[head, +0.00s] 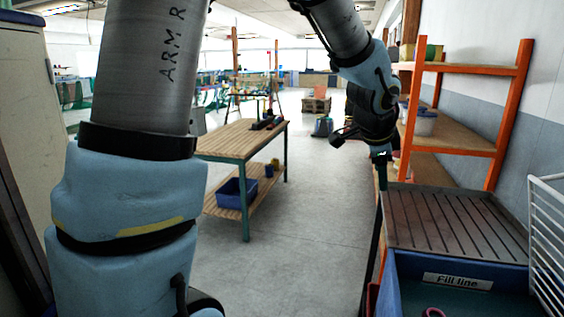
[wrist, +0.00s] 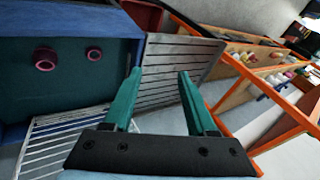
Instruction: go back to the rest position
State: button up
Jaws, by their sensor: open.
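My gripper (wrist: 158,88) shows in the wrist view with its two green fingers apart and nothing between them. In the head view my gripper (head: 381,168) is small at the end of my bent arm, at the back left corner of the drainboard (head: 450,217). My arm's large links fill the left of that view.
The blue tub (head: 400,268), labelled "Fill line", holds pinkish rings (wrist: 45,60). A white wire rack (head: 545,225) stands at its right. Orange shelving (head: 510,110) lines the right wall. A wooden workbench (head: 225,145) stands left of centre. The grey floor (head: 310,220) between is clear.

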jog(key=w+a+f+n+g+y, duration=0.1)
jog(key=a+f+n+y, duration=0.3)
jog(key=a, duration=0.6)
jog(key=a+f+n+h, duration=0.1)
jog(key=a+f+n, duration=0.1)
jog(key=a+n, duration=0.5)
jog(key=s+a+f+n+g, duration=0.1)
jog(key=s+a+f+n, duration=0.1)
jog(key=a, duration=0.6)
jog(key=s+a+f+n+g+y, duration=0.1)
jog(key=s+a+f+n, duration=0.1)
jog(key=s+a+n, duration=0.3)
jog(key=a+n, duration=0.1)
jog(key=a, duration=0.3)
jog(key=shift+s+a+f+n, duration=0.25)
jog(key=shift+s+n, duration=0.05)
jog(key=shift+n, duration=0.1)
